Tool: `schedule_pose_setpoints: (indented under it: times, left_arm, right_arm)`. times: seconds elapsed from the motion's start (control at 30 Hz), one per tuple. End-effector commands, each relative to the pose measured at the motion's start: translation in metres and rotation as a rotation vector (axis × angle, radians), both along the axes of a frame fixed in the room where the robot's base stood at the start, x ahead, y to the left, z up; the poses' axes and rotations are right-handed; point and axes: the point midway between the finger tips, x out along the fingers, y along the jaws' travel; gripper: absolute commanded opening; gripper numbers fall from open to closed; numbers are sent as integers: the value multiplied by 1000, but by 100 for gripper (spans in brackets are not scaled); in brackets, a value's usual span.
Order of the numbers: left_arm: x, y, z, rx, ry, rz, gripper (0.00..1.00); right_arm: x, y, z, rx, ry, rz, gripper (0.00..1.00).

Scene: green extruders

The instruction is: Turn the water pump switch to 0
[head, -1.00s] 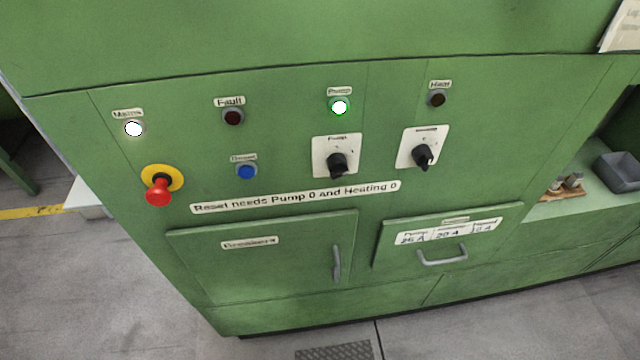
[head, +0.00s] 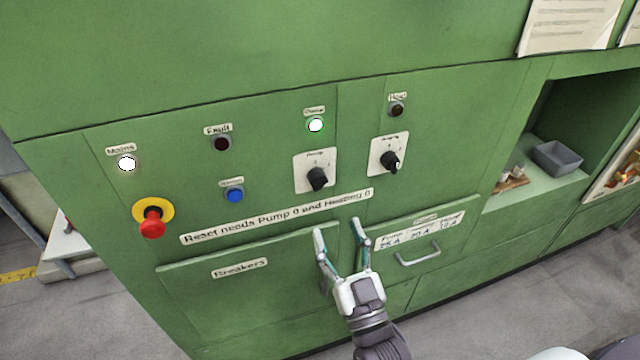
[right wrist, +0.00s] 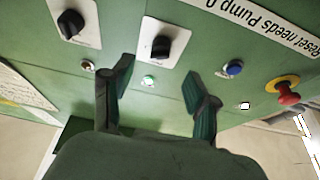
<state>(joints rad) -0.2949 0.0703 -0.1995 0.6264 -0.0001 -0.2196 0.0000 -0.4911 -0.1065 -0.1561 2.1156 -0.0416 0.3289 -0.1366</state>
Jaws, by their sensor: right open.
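The water pump switch (head: 317,178) is a black rotary knob on a white plate, under the green-lit pump lamp (head: 315,125). In the right wrist view the pump switch (right wrist: 162,46) shows beyond the fingers, near the top middle. My right gripper (head: 338,226) is open and empty, in front of the panel below the pump switch in the head view. Its fingers (right wrist: 158,82) are spread in the right wrist view, with the pump lamp between them. The knob's exact setting is too small to read. My left gripper is not in view.
The heating switch (head: 390,162) sits right of the pump switch. A red emergency knob (head: 152,224) stands out at left, near the blue reset button (head: 235,195). The breaker door (head: 240,290) and a drawer handle (head: 417,254) lie below. A grey bin (head: 557,158) is at right.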

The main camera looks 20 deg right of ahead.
Motion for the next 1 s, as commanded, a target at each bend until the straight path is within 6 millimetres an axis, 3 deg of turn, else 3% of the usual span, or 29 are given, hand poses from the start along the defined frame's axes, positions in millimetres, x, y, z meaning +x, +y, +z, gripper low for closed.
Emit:
schedule_pose_setpoints:
  times: [0.03,0.2,0.43,0.87,1.0]
  left_arm:
    - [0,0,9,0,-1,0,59]
    - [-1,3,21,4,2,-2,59]
    - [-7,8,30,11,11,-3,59]
    - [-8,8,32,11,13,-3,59]
    - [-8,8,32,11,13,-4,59]
  right_arm:
    - [12,0,11,1,-5,-1,59]
    - [45,2,23,1,-2,0,59]
    - [76,3,33,1,1,1,59]
    - [85,3,35,0,2,1,59]
    - [85,3,35,0,2,1,37]
